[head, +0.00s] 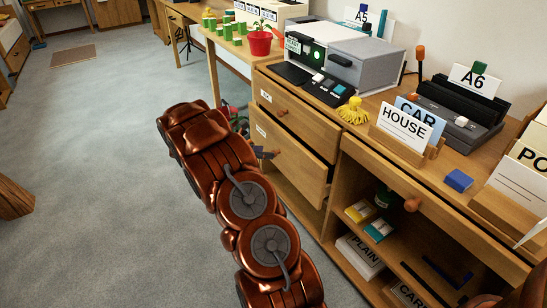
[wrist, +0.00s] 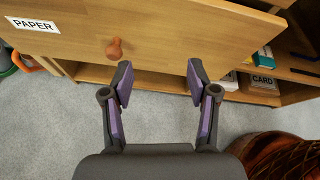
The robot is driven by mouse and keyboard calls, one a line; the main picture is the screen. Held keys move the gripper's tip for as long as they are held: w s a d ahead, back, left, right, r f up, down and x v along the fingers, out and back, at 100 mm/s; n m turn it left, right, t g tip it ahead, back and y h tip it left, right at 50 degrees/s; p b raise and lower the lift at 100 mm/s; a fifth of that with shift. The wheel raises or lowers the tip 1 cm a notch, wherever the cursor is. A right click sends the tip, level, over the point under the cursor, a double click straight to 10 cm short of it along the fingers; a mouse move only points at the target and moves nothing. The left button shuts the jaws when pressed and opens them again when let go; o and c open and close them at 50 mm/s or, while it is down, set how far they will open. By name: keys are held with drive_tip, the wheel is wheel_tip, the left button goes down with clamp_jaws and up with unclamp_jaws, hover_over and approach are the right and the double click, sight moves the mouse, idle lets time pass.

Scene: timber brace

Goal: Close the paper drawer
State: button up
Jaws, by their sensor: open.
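The paper drawer (wrist: 200,40) fills the top of the wrist view, with a white PAPER label at its left and a round orange-brown knob (wrist: 115,48). In the head view the drawer front (head: 300,160) is the lower, larger one at the left of the wooden desk, and it stands out from the desk frame, so the drawer looks partly open. My gripper (wrist: 158,78) is open and empty, with its purple-padded fingers spread near the drawer's lower edge. The knob is just left of the left finger. In the head view my arm hides most of the gripper.
A smaller drawer (head: 285,112) sits above. Open shelves with boxes (head: 360,255) are to the right. Grey carpet (head: 100,130) is clear at the left.

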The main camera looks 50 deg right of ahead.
drive_tip(key=w+d+f+g+h+b, duration=0.1)
drive_tip(key=w+d+f+h, duration=0.15)
drive_tip(key=f, duration=0.25)
drive_tip(key=w+d+f+g+h+b, duration=0.1)
drive_tip(key=w+d+f+h, duration=0.1)
drive_tip(key=w+f+h, duration=0.3)
drive_tip(key=shift+s+d+f+y+b, duration=0.1)
drive_tip(key=shift+s+d+y+b, duration=0.4)
drive_tip(key=shift+d, duration=0.65)
drive_tip(key=shift+s+d+f+y+b, duration=0.15)
drive_tip(key=shift+s+d+y, duration=0.2)
drive_tip(key=shift+s+d, duration=0.55)
drive_tip(key=shift+s+d+f+y+b, duration=0.1)
drive_tip(key=shift+s+d+y+b, duration=0.25)
drive_tip(key=shift+d, duration=1.05)
drive_tip(key=shift+c, duration=0.3)
clamp_jaws()
